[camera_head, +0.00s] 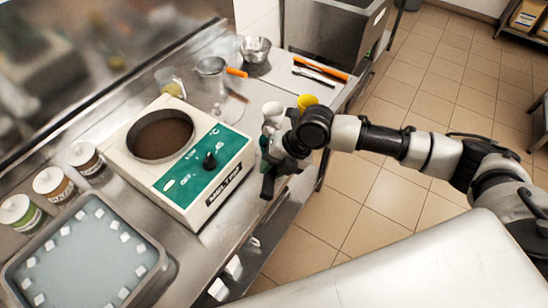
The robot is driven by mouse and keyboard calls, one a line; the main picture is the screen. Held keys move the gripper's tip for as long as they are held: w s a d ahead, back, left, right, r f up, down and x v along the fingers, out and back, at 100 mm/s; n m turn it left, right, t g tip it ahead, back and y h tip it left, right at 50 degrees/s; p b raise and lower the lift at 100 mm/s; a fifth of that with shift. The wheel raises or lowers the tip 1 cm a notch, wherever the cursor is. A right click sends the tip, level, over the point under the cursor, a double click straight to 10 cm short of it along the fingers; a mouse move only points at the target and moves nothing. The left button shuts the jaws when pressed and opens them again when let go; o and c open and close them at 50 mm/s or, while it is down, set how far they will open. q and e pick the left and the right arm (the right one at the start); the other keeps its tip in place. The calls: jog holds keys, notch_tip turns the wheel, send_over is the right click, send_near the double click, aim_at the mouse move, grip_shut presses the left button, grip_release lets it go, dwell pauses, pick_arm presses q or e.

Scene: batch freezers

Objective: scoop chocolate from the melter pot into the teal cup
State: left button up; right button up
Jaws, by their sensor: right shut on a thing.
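The melter (182,190) is a cream box with a teal front panel and a knob. Its round pot (163,136) is open at the top and holds dark brown chocolate. My right gripper (270,175) is just right of the melter's front corner, above the counter's front edge. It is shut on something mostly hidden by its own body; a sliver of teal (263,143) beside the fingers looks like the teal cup. What is inside the cup cannot be seen. A small metal scoop or pan with an orange handle (237,72) lies behind the melter. My left gripper is not in view.
A white cup (272,110) and a yellow cup (307,101) stand close behind my right gripper. Several jars (53,183) and a metal tray (88,250) are at left.

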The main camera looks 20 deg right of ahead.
jog(key=g+h+p, duration=0.1)
jog(key=h+p, duration=0.1)
jog(key=a+r+h+p, duration=0.1)
jog(key=h+p, duration=0.1)
jog(key=p, duration=0.1)
jog(key=g+h+p, duration=0.1)
jog(key=h+p, duration=0.1)
jog(key=shift+w+a+r+g+p, duration=0.2)
jog(key=shift+w+a+g+p, duration=0.1)
jog(key=shift+w+a+p, duration=0.1)
jog(key=shift+r+p, duration=0.5)
jog(key=shift+r, duration=0.1)
jog(key=shift+d+r, duration=0.2)
jog(key=shift+r, duration=0.05)
jog(key=shift+a, duration=0.1)
jog(key=shift+m, duration=0.3)
